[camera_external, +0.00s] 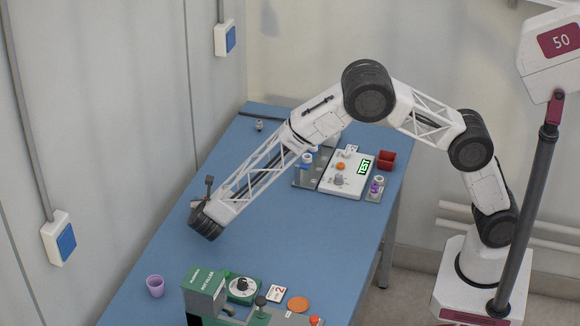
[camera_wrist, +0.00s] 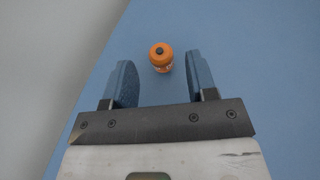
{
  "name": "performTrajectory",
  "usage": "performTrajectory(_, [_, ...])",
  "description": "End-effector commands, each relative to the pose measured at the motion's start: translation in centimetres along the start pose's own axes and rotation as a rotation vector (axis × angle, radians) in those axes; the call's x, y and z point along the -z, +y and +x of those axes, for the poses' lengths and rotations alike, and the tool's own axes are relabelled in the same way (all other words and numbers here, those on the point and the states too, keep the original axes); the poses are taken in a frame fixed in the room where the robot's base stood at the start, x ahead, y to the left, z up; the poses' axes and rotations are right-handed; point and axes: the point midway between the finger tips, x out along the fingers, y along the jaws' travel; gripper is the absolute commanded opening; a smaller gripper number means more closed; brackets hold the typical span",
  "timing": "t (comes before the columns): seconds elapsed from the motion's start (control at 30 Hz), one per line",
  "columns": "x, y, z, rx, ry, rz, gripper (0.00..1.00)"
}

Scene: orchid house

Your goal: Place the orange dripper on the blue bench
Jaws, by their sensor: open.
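In the wrist view, the orange dripper (camera_wrist: 160,57) is a small orange bottle with a dark tip, seen from above against the blue bench (camera_wrist: 250,50). My gripper (camera_wrist: 158,64) is open, with one blue-grey finger on each side of the dripper in the picture. I cannot tell how far above it the fingers are. In the external view, the end of my arm is over the left part of the blue bench (camera_external: 270,232). My fingers and the dripper are hidden there behind my wrist.
A purple cup (camera_external: 156,286) stands at the bench's front left. A green device (camera_external: 205,292) and an orange disc (camera_external: 298,304) are at the front. A white test panel (camera_external: 345,175) and a red box (camera_external: 386,160) stand at the back right. A wall runs along the left.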

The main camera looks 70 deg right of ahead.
Motion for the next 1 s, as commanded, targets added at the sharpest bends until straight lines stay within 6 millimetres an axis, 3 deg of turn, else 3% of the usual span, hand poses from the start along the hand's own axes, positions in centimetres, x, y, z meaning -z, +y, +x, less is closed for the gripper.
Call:
performTrajectory(0.4, [0.0, 0.0, -6.6, -0.002, 0.001, 0.001, 0.52])
performTrajectory(0.6, [0.0, 0.0, -8.9, -0.001, 0.000, 0.001, 0.52])
performTrajectory(1.0, [0.0, 0.0, -10.0, 0.000, 0.001, 0.001, 0.52])
